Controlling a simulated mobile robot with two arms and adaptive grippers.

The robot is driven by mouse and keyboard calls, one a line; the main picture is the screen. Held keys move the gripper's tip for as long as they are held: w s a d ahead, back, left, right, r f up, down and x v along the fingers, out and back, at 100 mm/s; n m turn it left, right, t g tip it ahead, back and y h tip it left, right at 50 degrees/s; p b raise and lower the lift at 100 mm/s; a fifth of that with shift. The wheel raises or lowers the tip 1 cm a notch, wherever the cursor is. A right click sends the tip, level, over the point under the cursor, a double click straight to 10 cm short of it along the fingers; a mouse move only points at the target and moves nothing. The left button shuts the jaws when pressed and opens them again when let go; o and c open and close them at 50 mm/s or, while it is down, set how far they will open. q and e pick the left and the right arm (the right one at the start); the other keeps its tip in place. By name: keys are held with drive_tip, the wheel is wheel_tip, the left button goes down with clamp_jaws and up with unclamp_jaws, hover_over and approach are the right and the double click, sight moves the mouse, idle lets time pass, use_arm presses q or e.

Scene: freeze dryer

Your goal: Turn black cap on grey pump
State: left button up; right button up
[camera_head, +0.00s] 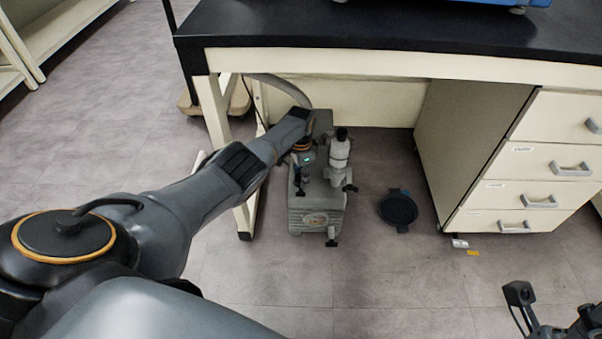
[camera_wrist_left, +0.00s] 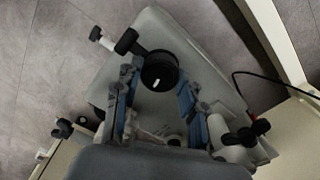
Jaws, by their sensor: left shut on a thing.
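The cap is hidden by my arm and gripper in the head view. Part of my right arm's end (camera_head: 560,320) shows at the bottom right; its fingertips cannot be made out.
A grey upright fitting with a black top (camera_head: 341,135) rises from the pump, right of my left gripper. The black bench top (camera_head: 400,28) overhangs the pump. A bench leg (camera_head: 214,125) is close left, drawers (camera_head: 535,165) stand right. A round black object (camera_head: 398,209) lies on the floor.

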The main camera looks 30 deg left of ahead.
use_arm(q)
drive_tip(key=n, duration=0.5)
drive_tip(key=shift+s+n+p, duration=0.1)
drive_tip(key=shift+n+p, duration=0.2)
drive_tip(key=n, duration=1)
drive_tip(key=shift+d+n, duration=0.1)
drive_tip(key=shift+n, duration=0.3)
drive_tip(key=n, duration=0.5)
drive_tip(key=shift+n, duration=0.3)
drive_tip(key=o, duration=1.1)
drive_tip(key=shift+o, duration=0.2)
drive_tip(key=shift+r, duration=0.15)
